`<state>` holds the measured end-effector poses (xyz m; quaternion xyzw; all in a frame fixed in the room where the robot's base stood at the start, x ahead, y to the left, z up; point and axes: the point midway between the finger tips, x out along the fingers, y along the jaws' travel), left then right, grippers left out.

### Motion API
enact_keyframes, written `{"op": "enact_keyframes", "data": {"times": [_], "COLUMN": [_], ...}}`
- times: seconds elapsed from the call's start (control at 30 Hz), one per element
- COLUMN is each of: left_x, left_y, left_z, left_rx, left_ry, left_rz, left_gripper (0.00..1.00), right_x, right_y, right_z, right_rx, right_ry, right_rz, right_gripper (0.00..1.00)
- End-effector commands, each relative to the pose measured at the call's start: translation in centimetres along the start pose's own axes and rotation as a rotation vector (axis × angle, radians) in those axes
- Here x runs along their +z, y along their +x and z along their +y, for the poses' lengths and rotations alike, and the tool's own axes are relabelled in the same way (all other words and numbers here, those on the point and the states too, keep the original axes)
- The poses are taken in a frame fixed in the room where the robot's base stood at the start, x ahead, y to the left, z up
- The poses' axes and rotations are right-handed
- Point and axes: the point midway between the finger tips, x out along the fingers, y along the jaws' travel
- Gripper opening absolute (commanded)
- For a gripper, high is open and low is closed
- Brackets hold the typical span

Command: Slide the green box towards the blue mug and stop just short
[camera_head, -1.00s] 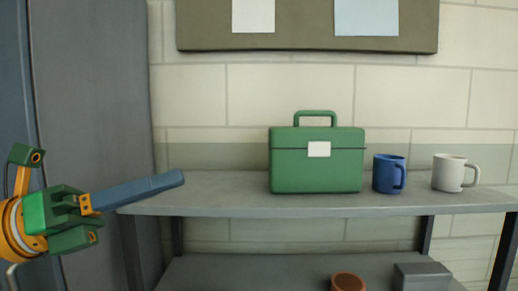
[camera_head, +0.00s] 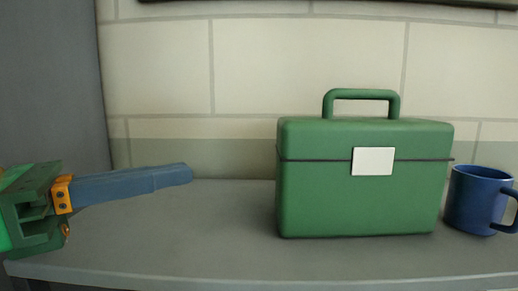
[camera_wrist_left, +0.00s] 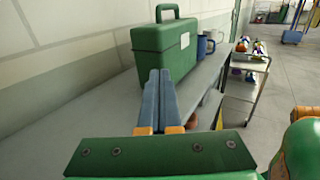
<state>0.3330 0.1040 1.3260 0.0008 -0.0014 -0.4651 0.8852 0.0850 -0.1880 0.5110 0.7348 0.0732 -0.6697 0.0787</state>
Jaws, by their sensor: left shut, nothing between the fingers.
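The green box (camera_head: 350,203), with a top handle and a white label, stands upright on the grey shelf (camera_head: 190,245). The blue mug (camera_head: 474,203) stands close to its right side; in the head view the box's right edge nearly reaches it. My left gripper (camera_head: 190,173) is shut and empty, left of the box with a clear gap between its fingertips and the box. In the left wrist view the shut fingers (camera_wrist_left: 159,78) point towards the box (camera_wrist_left: 168,48), with the blue mug (camera_wrist_left: 205,46) beyond it. My right gripper is not in view.
A wall runs behind the shelf, and a tall grey panel (camera_head: 50,80) stands at the left. The shelf left of the box is bare. In the left wrist view a cart (camera_wrist_left: 243,85) with several coloured items stands past the shelf on open floor.

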Motion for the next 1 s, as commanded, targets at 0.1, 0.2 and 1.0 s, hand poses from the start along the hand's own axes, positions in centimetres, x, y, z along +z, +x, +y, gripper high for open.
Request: {"op": "enact_keyframes", "data": {"times": [0.1, 0.2, 1.0], "left_x": [0.5, 0.5, 0.0], "left_y": [2.6, 4.9, 11.3], "left_z": [-0.1, -0.1, 0.0], "left_rx": [-0.006, -0.006, -0.001], "left_ry": [-0.001, -0.003, -0.003], "left_rz": [0.003, 0.002, -0.001], "left_gripper": [0.00, 0.00, 0.00], "right_x": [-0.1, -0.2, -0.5], "right_y": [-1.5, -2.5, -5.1], "right_z": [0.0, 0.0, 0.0], "right_rx": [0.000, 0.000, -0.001], "right_ry": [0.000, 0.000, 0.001], "right_rz": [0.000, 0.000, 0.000], "right_gripper": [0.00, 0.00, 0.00]}}
